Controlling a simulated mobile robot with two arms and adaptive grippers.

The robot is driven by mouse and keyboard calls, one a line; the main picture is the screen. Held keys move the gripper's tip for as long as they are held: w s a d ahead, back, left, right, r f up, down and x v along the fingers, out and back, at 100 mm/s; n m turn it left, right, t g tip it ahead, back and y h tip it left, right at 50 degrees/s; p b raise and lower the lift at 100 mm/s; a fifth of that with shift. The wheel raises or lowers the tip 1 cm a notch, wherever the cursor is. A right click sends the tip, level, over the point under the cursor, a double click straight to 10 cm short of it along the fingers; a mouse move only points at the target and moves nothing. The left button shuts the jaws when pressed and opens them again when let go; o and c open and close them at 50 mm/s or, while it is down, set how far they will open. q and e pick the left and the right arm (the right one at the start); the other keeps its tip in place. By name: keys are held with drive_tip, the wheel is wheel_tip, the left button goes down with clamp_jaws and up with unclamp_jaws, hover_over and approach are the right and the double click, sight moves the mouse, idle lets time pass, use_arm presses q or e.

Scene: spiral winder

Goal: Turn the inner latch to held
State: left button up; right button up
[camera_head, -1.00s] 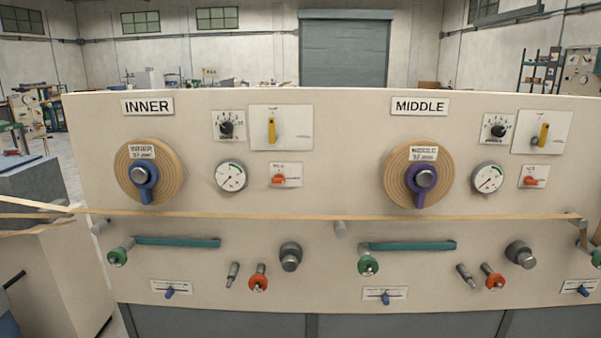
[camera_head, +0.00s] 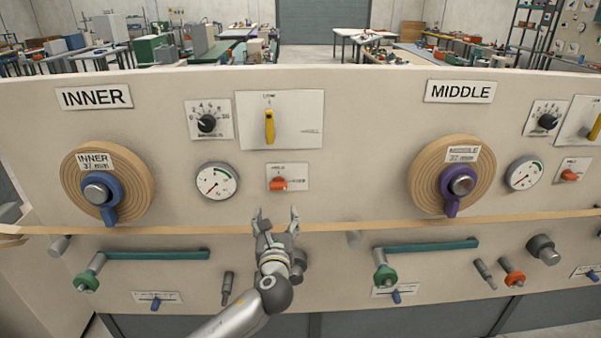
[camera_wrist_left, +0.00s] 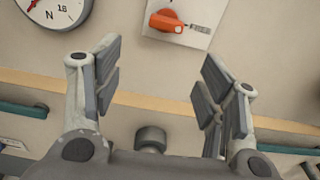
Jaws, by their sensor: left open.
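The inner latch is an orange-red knob (camera_head: 278,184) on a small white plate (camera_head: 300,171) marked HELD, under the yellow lever on the INNER side. Its pointed end faces right in the left wrist view (camera_wrist_left: 166,21), toward the small label on the plate's right. My left gripper (camera_head: 276,216) is open and empty, just below the latch plate and apart from it. In the left wrist view its two fingers (camera_wrist_left: 158,82) stand wide apart, with the latch beyond them near the top edge. My right gripper is not in view.
A grey knob (camera_wrist_left: 150,138) sits low between the fingers. The wooden INNER roll (camera_head: 142,184) is farther left.

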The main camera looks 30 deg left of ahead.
sight(278, 188)
use_arm(q)
drive_tip(key=w+a, duration=0.1)
drive_tip(key=w, duration=0.1)
drive_tip(key=w+a+r+p, duration=0.1)
drive_tip(key=w+a, duration=0.1)
drive_tip(key=w, duration=0.1)
drive_tip(key=w+a+r, duration=0.1)
drive_tip(key=w, duration=0.2)
drive_tip(key=shift+a, duration=0.2)
drive_tip(key=shift+w+a, duration=0.2)
drive_tip(key=shift+w, duration=0.2)
drive_tip(key=shift+w+a+f, duration=0.1)
drive_tip(key=shift+w+a, duration=0.05)
drive_tip(key=shift+w, duration=0.05)
drive_tip(key=c, duration=1)
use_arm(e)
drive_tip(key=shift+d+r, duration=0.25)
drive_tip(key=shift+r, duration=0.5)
